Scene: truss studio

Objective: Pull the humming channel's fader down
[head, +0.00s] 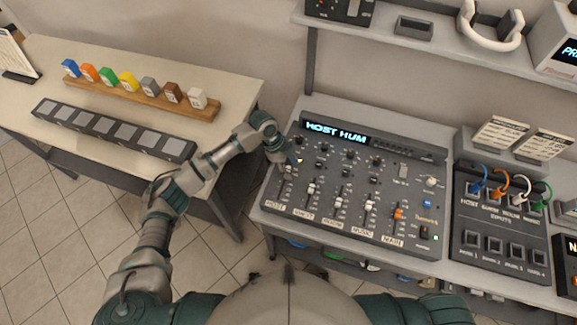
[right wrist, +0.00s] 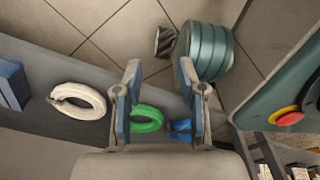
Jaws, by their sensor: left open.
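The mixing console (head: 352,190) lies on the desk, and its display (head: 336,133) reads "HOST HUM". The leftmost channel is labelled HOST (head: 275,204); its fader slot runs up toward my left gripper (head: 294,161). My left gripper is open at the upper part of that channel. It partly covers the area, so I cannot tell whether it touches the HOST fader cap. The GUEST fader (head: 311,189), ROOM fader (head: 338,203), MUSIC fader (head: 369,205) and orange main fader (head: 398,214) stand to the right. My right gripper (right wrist: 160,88) is open and empty, away from the console.
A patch panel (head: 500,225) with coloured cables is right of the console. A shelf (head: 400,48) hangs above. Left, a table (head: 50,75) holds coloured blocks on a wooden rack (head: 140,98). Below my right gripper are a white ring (right wrist: 78,100) and green ring (right wrist: 148,118).

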